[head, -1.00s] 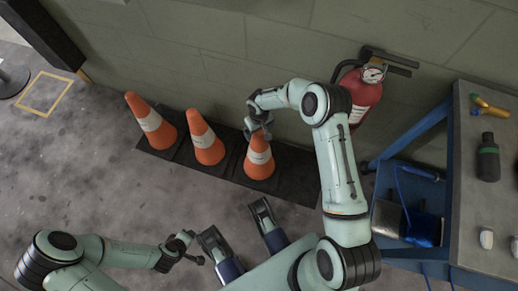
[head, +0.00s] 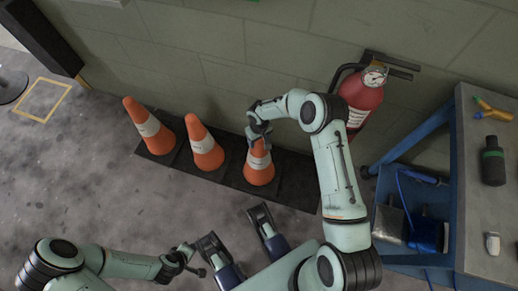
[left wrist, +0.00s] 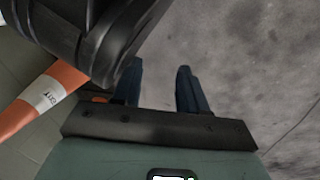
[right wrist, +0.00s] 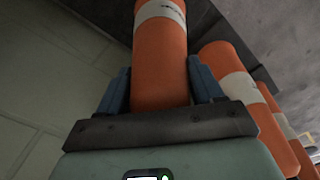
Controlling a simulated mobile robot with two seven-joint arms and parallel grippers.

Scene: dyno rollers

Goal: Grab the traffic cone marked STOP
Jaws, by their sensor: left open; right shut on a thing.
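Three orange cones with white bands stand in a row: the left cone (head: 148,126), the middle cone (head: 205,150) and the right cone (head: 259,170). My right gripper (head: 260,136) is shut on the upper part of the right cone. In the right wrist view, that cone (right wrist: 160,65) rises between the two fingers (right wrist: 160,92). Its band lettering is too small or cut off to read. My left gripper (head: 190,256) is open and empty, low over the floor. In the left wrist view, a cone (left wrist: 38,98) has a band that appears to read EXIT.
The cones stand on a dark base strip (head: 295,194) along the wall. A red fire extinguisher (head: 360,92) hangs beside my right arm. A workbench (head: 480,220) with a blue frame stands at the right. The grey floor (head: 90,185) left of the cones is clear.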

